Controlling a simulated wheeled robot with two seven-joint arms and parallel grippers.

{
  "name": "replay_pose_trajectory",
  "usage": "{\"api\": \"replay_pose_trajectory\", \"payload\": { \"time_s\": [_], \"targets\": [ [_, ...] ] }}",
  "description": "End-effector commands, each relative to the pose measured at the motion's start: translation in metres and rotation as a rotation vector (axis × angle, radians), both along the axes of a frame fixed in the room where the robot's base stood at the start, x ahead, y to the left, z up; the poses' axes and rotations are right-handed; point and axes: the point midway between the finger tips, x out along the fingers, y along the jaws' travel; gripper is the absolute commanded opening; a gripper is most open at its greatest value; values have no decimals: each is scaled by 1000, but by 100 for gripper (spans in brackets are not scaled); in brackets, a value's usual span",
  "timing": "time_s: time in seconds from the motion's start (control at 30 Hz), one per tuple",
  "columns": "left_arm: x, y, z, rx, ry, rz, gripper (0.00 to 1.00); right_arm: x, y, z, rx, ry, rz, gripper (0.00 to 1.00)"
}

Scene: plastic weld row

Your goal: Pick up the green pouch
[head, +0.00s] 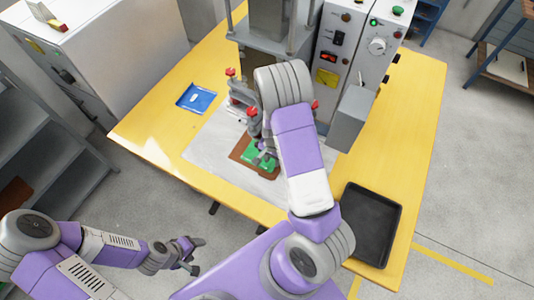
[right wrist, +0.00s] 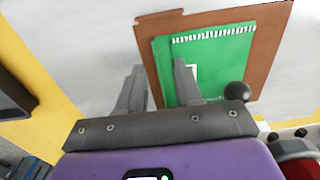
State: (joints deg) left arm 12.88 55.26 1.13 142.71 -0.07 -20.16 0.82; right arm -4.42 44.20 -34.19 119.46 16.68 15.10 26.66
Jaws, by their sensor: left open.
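The green pouch (head: 262,152) lies flat on a brown sheet (head: 239,151) on the table's pale work area. In the right wrist view the pouch (right wrist: 222,62) has a row of white marks along its far edge, and the brown sheet (right wrist: 278,50) shows around it. My right gripper (right wrist: 158,82) is open, its fingers apart with nothing seen between them gripped. One finger overlaps the pouch in the picture; the other is left of it. Contact cannot be told. In the head view my right arm partly hides the pouch. My left gripper (head: 194,256) is open and empty, off the table's front edge.
A black tray (head: 371,225) sits at the table's right front. The welding machine (head: 345,60) with red-knobbed clamps stands behind the pouch. The yellow table's (head: 150,125) left corner is clear.

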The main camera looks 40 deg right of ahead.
Motion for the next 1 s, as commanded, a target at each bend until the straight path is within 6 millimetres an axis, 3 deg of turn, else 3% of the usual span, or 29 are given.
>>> {"api": "replay_pose_trajectory", "payload": {
  "time_s": [0.3, 0.6, 0.63, 0.83, 1.0],
  "targets": [
    [0, 0, -11, 0, 0, 0, 62, -5, -7, -45, 0, 2, 0, 35],
    [0, 0, -12, 0, 0, 0, 62, -4, -6, -50, 0, -1, 0, 35],
    [0, 0, -12, 0, 0, 0, 62, -4, -6, -50, 0, -1, 0, 33],
    [0, 0, -12, 0, 0, 0, 62, -5, -6, -50, -1, 0, 0, 3],
    [0, 0, -12, 0, 0, 0, 62, -5, -6, -50, -1, 0, 0, 0]
  ]
}}
